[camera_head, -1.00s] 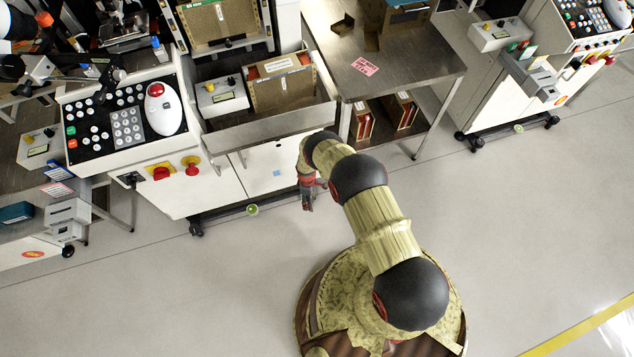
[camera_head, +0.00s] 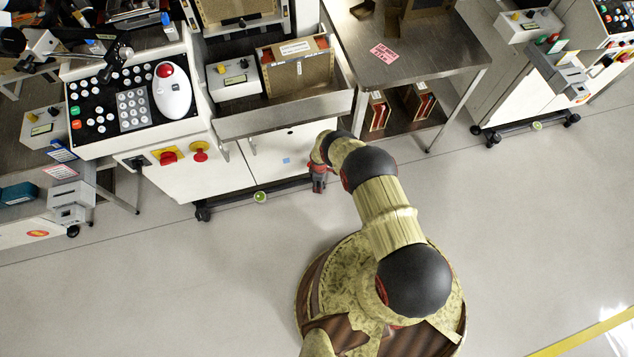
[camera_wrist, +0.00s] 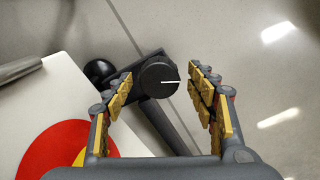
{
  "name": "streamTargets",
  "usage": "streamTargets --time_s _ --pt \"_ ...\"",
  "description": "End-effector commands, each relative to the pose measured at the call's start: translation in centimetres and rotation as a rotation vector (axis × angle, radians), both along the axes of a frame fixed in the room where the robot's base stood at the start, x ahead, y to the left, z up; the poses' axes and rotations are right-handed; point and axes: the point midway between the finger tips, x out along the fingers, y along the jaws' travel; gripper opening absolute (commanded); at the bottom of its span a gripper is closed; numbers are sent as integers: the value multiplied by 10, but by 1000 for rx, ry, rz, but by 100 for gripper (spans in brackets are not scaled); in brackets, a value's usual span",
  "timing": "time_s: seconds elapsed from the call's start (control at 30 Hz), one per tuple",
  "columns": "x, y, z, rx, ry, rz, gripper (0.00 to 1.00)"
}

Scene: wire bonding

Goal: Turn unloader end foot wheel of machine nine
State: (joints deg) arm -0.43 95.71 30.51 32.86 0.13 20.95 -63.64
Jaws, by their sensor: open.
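In the wrist view a dark round foot wheel (camera_wrist: 158,77) with a white line on its face shows in the gap between the fingers of my gripper (camera_wrist: 160,80). The wheel sits by a dark bar at the foot of a white machine. The fingers are open on either side of it; whether they touch it I cannot tell. In the head view my gripper (camera_head: 318,180) is low beside the right end of the white machine (camera_head: 283,152), and the foot wheel there is hidden. Which machine number this is cannot be read.
The wrist view shows a black ball-like part (camera_wrist: 99,71) left of the wheel and a red-and-yellow sticker (camera_wrist: 55,153) on a white panel. In the head view a steel table (camera_head: 420,55) stands to the right of the machine. The floor (camera_head: 530,220) to the right is clear.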

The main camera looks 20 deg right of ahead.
Motion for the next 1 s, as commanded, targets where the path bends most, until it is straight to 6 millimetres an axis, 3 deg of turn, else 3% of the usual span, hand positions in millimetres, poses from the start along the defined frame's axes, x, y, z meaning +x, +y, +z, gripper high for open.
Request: streamTargets --time_s 0.33,1.0 --pt "0 -1 -3 0 -1 0 56" --pt "0 -1 -3 0 -1 0 17"
